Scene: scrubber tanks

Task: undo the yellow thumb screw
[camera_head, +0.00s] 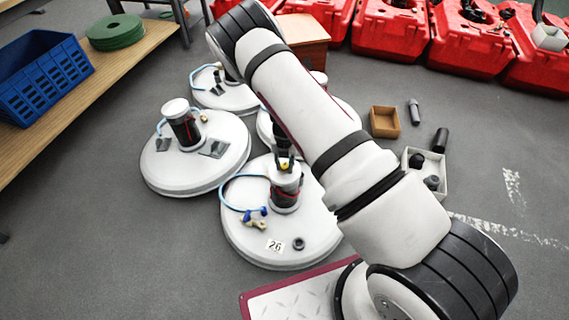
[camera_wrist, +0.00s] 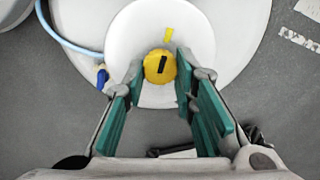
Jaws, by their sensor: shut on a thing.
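The yellow thumb screw (camera_wrist: 153,63) is a round knob with a black mark on its top. It sits on the white round cap (camera_wrist: 205,42) of a canister, and a yellow tab shows beside it. My gripper (camera_wrist: 160,64) comes down from above with its green-padded fingers shut on the screw, one at each side. In the head view my gripper (camera_head: 284,158) is over the canister (camera_head: 285,190), which stands upright on the white tank lid (camera_head: 250,238) marked 26. The screw shows there only as a small yellow spot (camera_head: 285,166).
A blue hose (camera_head: 228,190) loops beside the canister to a blue and brass valve (camera_head: 256,218). A dark ring (camera_head: 299,243) lies on the lid. Other white lids (camera_head: 160,170) stand close behind and left. A wooden box (camera_head: 384,122) and a white bin (camera_head: 442,181) stand right.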

